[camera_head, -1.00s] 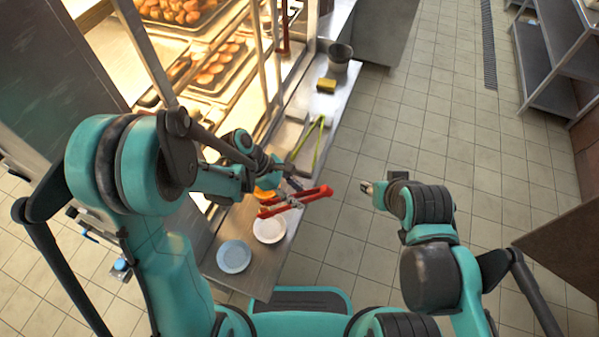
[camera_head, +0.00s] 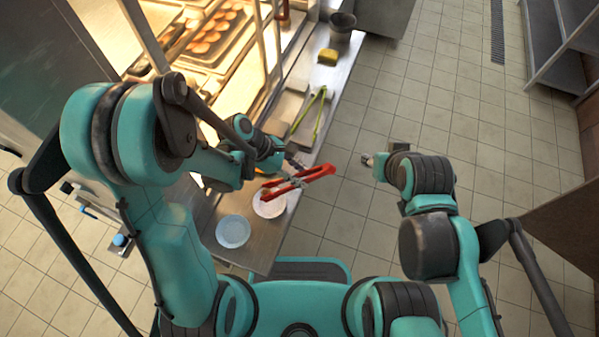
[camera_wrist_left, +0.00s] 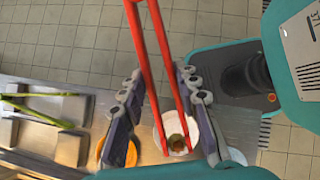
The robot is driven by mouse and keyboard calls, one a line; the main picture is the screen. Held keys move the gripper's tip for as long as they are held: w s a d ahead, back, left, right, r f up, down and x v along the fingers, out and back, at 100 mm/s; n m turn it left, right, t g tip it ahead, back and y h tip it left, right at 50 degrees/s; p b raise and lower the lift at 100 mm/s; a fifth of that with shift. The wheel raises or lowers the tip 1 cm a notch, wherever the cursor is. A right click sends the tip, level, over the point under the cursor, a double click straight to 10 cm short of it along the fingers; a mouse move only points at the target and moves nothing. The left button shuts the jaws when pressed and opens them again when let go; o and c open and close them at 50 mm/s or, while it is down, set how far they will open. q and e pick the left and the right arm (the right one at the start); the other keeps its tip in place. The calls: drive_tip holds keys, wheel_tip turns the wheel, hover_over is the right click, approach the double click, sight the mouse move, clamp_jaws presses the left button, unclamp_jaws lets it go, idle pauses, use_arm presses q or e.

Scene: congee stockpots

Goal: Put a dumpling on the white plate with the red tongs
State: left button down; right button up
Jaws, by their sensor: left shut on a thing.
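My left gripper (camera_wrist_left: 160,85) is shut on the red tongs (camera_head: 298,183), which also show between its fingers in the left wrist view (camera_wrist_left: 142,50). In the head view the jaw end of the tongs overlaps the white plate (camera_head: 270,208), lying on the steel counter. In the left wrist view, a small brown and green piece (camera_wrist_left: 178,143) shows against the white plate (camera_wrist_left: 161,134); I cannot tell whether it is a dumpling, or held or resting. My right gripper (camera_head: 370,160) is away from the counter over the floor; its fingers are too small to read.
A pale blue plate (camera_head: 233,232) is beside the white plate. An orange dish (camera_wrist_left: 118,153) shows in the wrist view. Green tongs (camera_head: 312,115), a yellow sponge (camera_head: 327,57) and a dark pot (camera_head: 342,22) are farther along the counter. A lit case holds a food tray (camera_head: 213,38).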

use_arm(q)
wheel_tip(320, 180, down, 6)
drive_tip(key=b, duration=0.4)
drive_tip(key=c, duration=1.5)
unclamp_jaws()
drive_tip(key=shift+r, duration=0.1)
wheel_tip(320, 180, up, 10)
drive_tip(key=p, duration=0.7)
drive_tip(key=shift+o, duration=0.2)
